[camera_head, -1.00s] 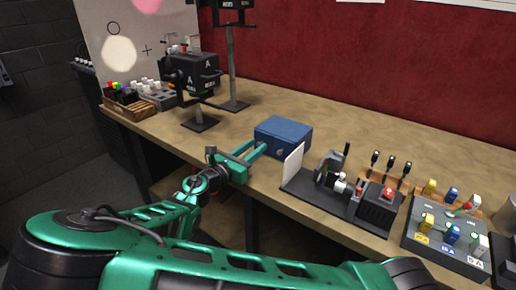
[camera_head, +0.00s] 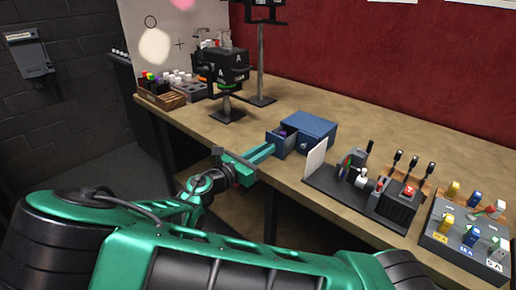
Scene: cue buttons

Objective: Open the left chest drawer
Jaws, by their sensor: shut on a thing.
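The small blue chest (camera_head: 309,127) stands on the wooden workbench near the middle of the view. Its left drawer (camera_head: 285,147) is pulled out of the front, and a small dark purple thing (camera_head: 288,132) shows inside. A second, right drawer front with a round light knob (camera_head: 304,146) is closed. My green gripper (camera_head: 269,150) is at the left drawer's front, shut on its handle. The handle itself is hidden behind the fingers.
A white upright panel (camera_head: 315,158) and a dark device with levers (camera_head: 360,190) stand close right of the chest. A black camera-like device (camera_head: 227,75) stands behind left. Bare bench lies between.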

